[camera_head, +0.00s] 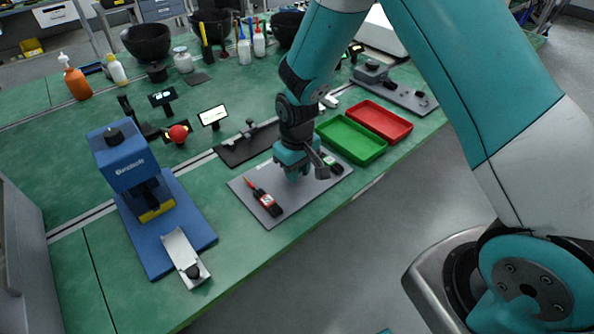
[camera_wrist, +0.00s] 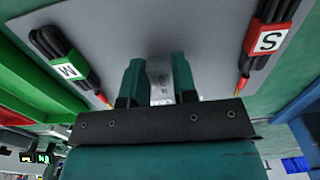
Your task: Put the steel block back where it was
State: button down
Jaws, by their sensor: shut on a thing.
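A small steel block (camera_wrist: 160,78) shows in the wrist view between the two teal fingers of my gripper (camera_wrist: 160,88), which is shut on it. In the head view my gripper (camera_head: 292,172) points down over the middle of a grey mat (camera_head: 287,208), and the block is not distinguishable there. In the wrist view the mat (camera_wrist: 200,25) lies just beyond the block; I cannot tell if the block touches it.
A red-tagged item marked S (camera_head: 266,200) and a green-tagged item marked M (camera_head: 331,162) lie on the mat on either side of my gripper. Green (camera_head: 350,155) and red (camera_head: 380,136) trays stand to the right. A blue press (camera_head: 124,158) stands left.

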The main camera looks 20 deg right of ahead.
jog(key=shift+f, duration=0.45)
jog(key=shift+f, duration=0.15)
jog(key=c, duration=0.9)
grip_release()
notch_tip(320, 180, up, 12)
jog(key=b, duration=0.1)
jog(key=s+a+r+n+y, duration=0.1)
jog(key=s+r, duration=0.3)
jog(key=s, duration=0.4)
jog(key=s+a+r+n+y, duration=0.1)
jog(key=s+a+r, duration=0.1)
jog(key=s+r, duration=0.3)
jog(key=s+a+r+n+y, duration=0.1)
jog(key=s+r, duration=0.4)
jog(key=s, duration=0.5)
jog(key=shift+s+a+y, duration=0.3)
jog(key=shift+a+y, duration=0.2)
jog(key=shift+y, duration=0.1)
